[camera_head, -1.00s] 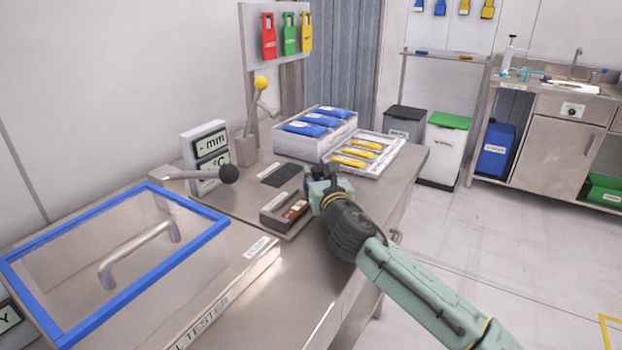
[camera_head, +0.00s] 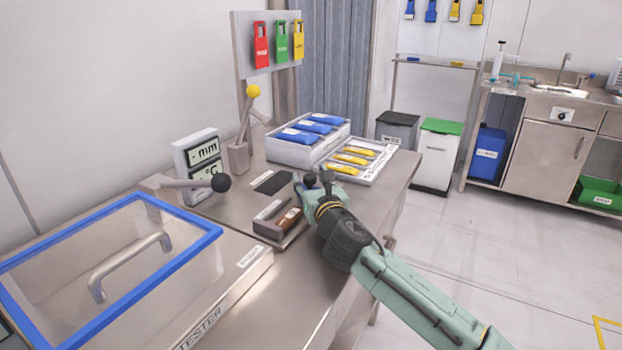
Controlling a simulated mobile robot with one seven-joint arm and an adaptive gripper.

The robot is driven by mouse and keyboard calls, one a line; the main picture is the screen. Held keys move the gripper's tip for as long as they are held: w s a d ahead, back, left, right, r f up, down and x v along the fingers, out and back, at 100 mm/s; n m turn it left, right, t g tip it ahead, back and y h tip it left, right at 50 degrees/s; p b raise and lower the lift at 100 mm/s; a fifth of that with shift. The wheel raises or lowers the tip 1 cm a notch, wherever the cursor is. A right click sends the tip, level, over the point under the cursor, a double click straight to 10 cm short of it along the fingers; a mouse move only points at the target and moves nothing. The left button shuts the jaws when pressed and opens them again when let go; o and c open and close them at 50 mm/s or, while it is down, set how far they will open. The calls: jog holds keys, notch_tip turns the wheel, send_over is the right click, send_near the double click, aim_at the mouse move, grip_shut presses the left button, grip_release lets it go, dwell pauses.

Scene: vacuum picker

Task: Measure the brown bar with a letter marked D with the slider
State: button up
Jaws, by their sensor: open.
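The brown bar (camera_head: 288,219) lies in the small metal measuring fixture (camera_head: 267,226) on the steel bench. Its letter is too small to read. A lever with a black ball knob (camera_head: 221,182) stands left of the fixture, and a lever with a yellow ball knob (camera_head: 253,91) rises behind it; I cannot tell which is the slider. My gripper (camera_head: 308,186) is just behind and right of the bar, over the bench. It is open, with its fingers partly hidden by its own body. I see no object in it.
A display marked mm (camera_head: 198,163) stands behind the black knob. A tester box with a blue-framed lid (camera_head: 215,232) fills the front left. A white box of blue packs (camera_head: 290,153) and a tray of yellow items (camera_head: 376,171) stand at the back. Floor at right is clear.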

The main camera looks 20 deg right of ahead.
jog(key=s, duration=1.1)
jog(key=shift+s, duration=0.15)
jog(key=shift+s+f, duration=0.1)
